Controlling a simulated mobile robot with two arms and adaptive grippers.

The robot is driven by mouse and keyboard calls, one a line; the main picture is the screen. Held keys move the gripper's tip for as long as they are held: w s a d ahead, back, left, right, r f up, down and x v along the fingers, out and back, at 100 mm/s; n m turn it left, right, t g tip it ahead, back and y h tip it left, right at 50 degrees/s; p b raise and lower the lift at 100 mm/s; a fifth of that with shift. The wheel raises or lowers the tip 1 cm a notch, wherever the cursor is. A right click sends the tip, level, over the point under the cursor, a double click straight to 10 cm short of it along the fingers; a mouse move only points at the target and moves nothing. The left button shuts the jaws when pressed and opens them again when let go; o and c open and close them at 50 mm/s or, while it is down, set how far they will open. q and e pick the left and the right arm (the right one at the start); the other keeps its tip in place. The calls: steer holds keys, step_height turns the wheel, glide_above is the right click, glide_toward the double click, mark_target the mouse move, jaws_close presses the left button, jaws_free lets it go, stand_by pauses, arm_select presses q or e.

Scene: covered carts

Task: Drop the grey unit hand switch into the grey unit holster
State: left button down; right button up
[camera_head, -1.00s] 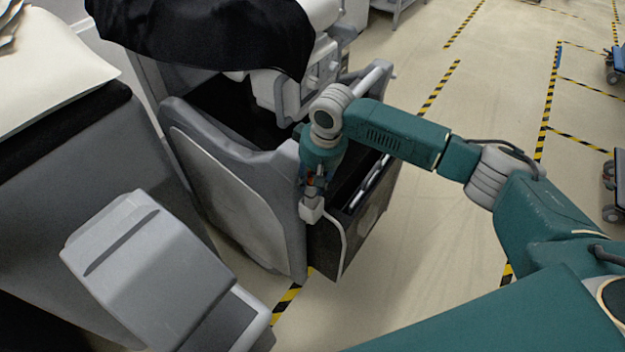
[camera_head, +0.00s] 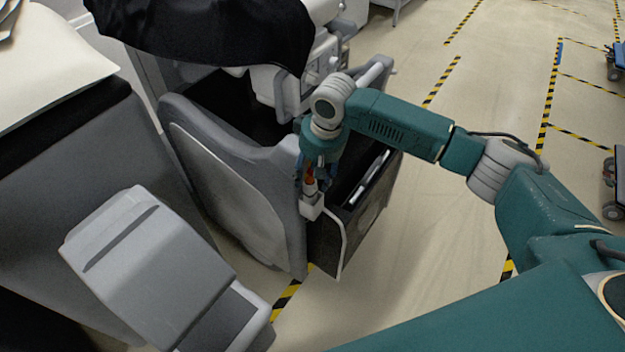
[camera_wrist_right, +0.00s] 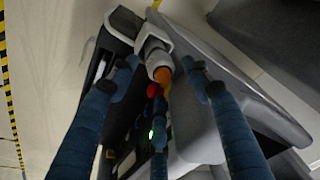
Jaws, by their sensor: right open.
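The grey unit holster (camera_head: 311,211) is a small pale cup on the corner of the grey unit (camera_head: 240,190). It also shows in the right wrist view (camera_wrist_right: 151,33). The hand switch (camera_wrist_right: 158,60), a pale cylinder with an orange end, stands in the holster, its lower part hidden by the cup. Its top (camera_head: 310,187) shows just above the holster in the head view. My right gripper (camera_wrist_right: 168,78) is open, with its blue fingers apart on both sides of the switch; I see no finger closed on it. My left gripper is not in view.
A black cover (camera_head: 215,35) drapes over the back of the unit. A dark side pocket (camera_head: 350,215) lies beside the holster, with a pale cord hanging along it. A grey box-shaped part (camera_head: 150,265) is at lower left. Open floor (camera_head: 450,210) lies to the right.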

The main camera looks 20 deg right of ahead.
step_height(320, 180, up, 11)
steer(key=s+d+b, duration=0.1)
steer(key=s, duration=0.1)
steer(key=shift+b, duration=0.3)
steer(key=shift+f, duration=0.1)
